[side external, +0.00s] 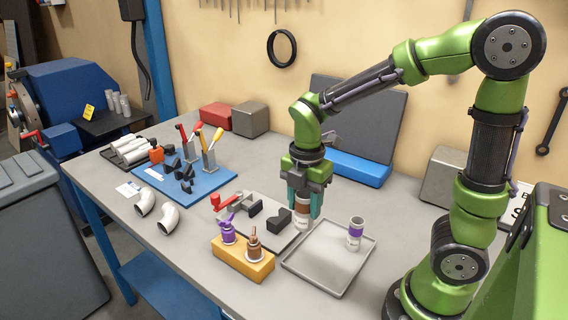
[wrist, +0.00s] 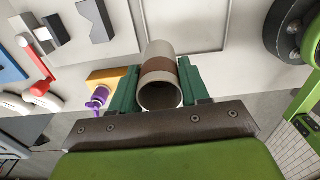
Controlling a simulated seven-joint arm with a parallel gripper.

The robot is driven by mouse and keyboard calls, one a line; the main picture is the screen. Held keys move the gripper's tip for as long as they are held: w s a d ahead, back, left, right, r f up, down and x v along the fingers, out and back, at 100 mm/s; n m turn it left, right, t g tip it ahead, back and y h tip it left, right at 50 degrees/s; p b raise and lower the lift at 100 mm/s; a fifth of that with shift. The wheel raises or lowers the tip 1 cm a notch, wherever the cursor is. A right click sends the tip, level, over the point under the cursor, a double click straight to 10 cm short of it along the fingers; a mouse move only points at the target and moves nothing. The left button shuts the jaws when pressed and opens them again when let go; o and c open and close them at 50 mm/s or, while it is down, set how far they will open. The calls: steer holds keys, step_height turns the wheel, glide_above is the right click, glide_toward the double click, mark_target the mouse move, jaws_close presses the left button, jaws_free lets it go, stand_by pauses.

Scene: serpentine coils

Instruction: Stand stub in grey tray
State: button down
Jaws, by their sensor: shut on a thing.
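A light grey stub with a brown band (side external: 303,213) is upright between the teal fingers of my gripper (side external: 304,207), which is shut on it. In the wrist view the stub (wrist: 160,78) lies between both fingers, its open round end facing the camera. The grey tray (side external: 322,283) is a shallow square with a low rim, just in front and to the right of the held stub. A second stub with a purple band (side external: 355,234) stands upright in its right part. I cannot tell how high the held stub's lower end is.
A yellow block (side external: 244,262) with a purple and a brown bottle-like piece stands left of the tray. A light plate (side external: 270,236) with black blocks and a red-handled clamp lies behind it. A blue mat (side external: 212,184) with tools is farther left. The tray's front and left parts are clear.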

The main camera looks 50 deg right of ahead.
steer(key=s+f, duration=0.2)
glide_above(310, 259)
steer(key=shift+f, duration=3.75)
steer(key=shift+f, duration=0.15)
steer(key=c, duration=0.5)
jaws_free()
steer(key=shift+c, duration=0.2)
